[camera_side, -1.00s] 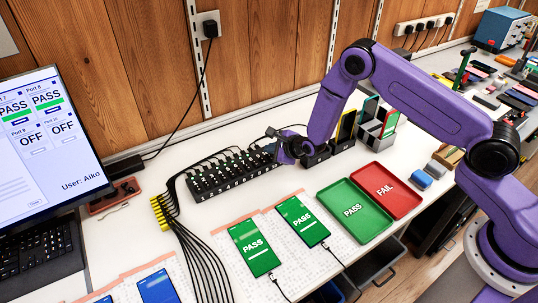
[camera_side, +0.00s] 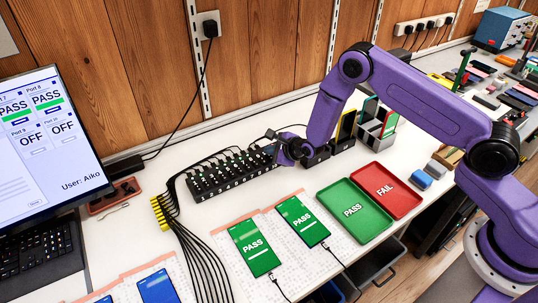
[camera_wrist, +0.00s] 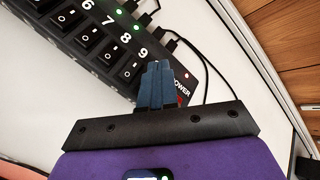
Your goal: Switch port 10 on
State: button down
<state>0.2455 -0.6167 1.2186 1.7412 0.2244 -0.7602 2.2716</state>
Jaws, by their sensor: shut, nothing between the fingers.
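The black switch hub (camera_side: 232,174) lies along the back of the white bench, with a row of rocker switches and cables at its rear. In the wrist view the hub (camera_wrist: 72,52) shows numbers 6 to 9, several small green lights and a red light by the word POWER. My gripper (camera_wrist: 158,70) is shut and empty, its dark blue fingers over the hub's end beyond switch 9 (camera_wrist: 129,68). The fingers hide the port 10 switch; I cannot tell whether they touch it. In the side view my gripper (camera_side: 276,140) is at the hub's right end. The monitor (camera_side: 45,150) reads OFF for ports 9 and 10.
Two phones showing PASS (camera_side: 254,248) lie in front of the hub. A green PASS tray (camera_side: 345,228) and a red FAIL tray (camera_side: 402,205) are to the right. Black cables (camera_side: 200,240) run down from the hub's left end. Phone holders (camera_side: 372,130) stand behind the trays.

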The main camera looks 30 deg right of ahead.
jog(key=shift+r, duration=0.1)
dwell(0.4)
jog(key=shift+s+r, duration=0.15)
jog(key=shift+r, duration=0.4)
jog(key=shift+s+r, duration=0.2)
jog(key=shift+r, duration=1.05)
jog(key=shift+s+r, duration=0.15)
jog(key=shift+r, duration=1.1)
